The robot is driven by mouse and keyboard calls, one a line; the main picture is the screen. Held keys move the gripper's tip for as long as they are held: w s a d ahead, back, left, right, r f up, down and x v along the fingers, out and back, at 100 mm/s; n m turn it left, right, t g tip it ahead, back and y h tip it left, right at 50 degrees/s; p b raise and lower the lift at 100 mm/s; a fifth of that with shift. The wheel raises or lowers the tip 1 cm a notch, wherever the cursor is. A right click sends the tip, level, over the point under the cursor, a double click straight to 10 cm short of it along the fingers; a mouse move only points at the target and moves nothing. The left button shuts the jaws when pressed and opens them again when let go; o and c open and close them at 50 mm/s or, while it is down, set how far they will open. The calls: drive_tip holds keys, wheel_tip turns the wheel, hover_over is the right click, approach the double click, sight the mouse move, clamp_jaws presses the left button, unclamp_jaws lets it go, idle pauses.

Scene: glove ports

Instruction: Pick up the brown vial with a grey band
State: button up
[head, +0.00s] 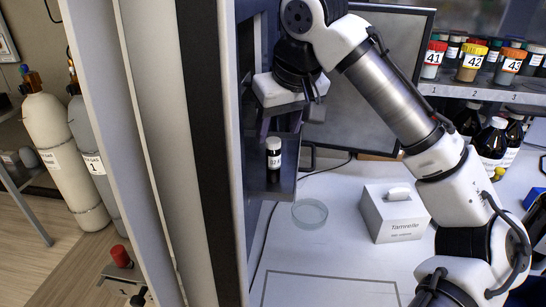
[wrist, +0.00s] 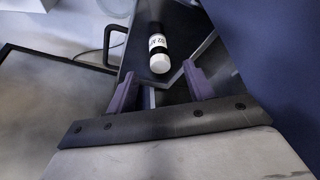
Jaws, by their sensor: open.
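A small dark vial (head: 273,158) with a white label and a pale cap stands upright on a dark ledge (head: 284,186) at the cabinet's side. Its brown colour and grey band cannot be made out. In the wrist view the vial (wrist: 157,46) shows beyond the fingers, with its cap toward the camera. My gripper (head: 284,122) is above the vial in the head view, fingers apart and empty. In the wrist view the gripper (wrist: 160,87) has its two purple fingers spread, with the vial just past the gap and apart from them.
A dark panel (wrist: 262,60) rises close on the right in the wrist view. A glass dish (head: 310,212) and a tissue box (head: 397,212) stand on the white bench. Numbered jars (head: 471,62) and brown bottles (head: 490,142) are at the right. The bench front is clear.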

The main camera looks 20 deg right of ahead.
sight(275, 142)
drive_tip(key=shift+p+x, duration=1)
drive_tip(key=shift+x, duration=2.25)
drive_tip(key=c, duration=1)
drive_tip(key=shift+c, duration=0.2)
drive_tip(key=shift+d+r, duration=0.1)
drive_tip(key=shift+r, duration=0.05)
